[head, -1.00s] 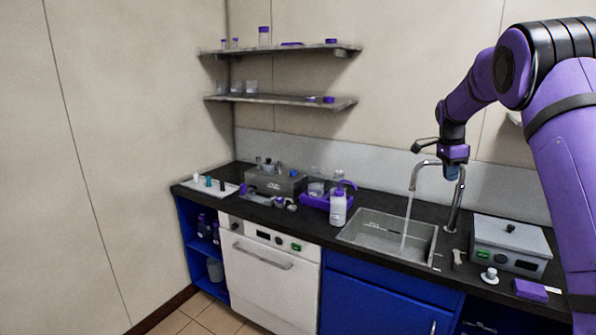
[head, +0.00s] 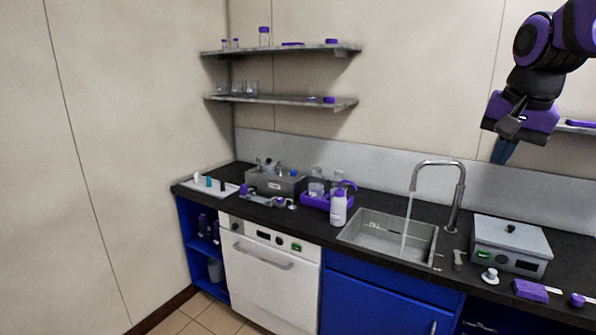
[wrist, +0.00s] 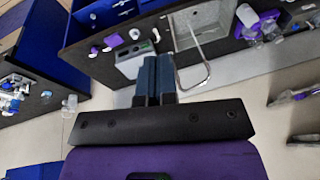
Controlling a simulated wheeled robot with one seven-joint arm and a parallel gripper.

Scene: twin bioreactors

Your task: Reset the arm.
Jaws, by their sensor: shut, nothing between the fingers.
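My gripper (head: 503,151) hangs at the upper right of the head view, above the counter and in front of the back wall, with its fingers pointing down. In the wrist view its two dark blue fingers (wrist: 155,78) are side by side, closed together with nothing held. My purple and black arm runs out of the head view at the top right. The gripper is clear of the faucet (head: 457,190) and touches nothing that I can see.
The sink (head: 385,232) has water running into it. A grey lidded device (head: 510,245) and a purple block (head: 530,291) are on the counter at right. A white-bodied bottle (head: 338,208) stands left of the sink. Two wall shelves (head: 280,99) are at upper left.

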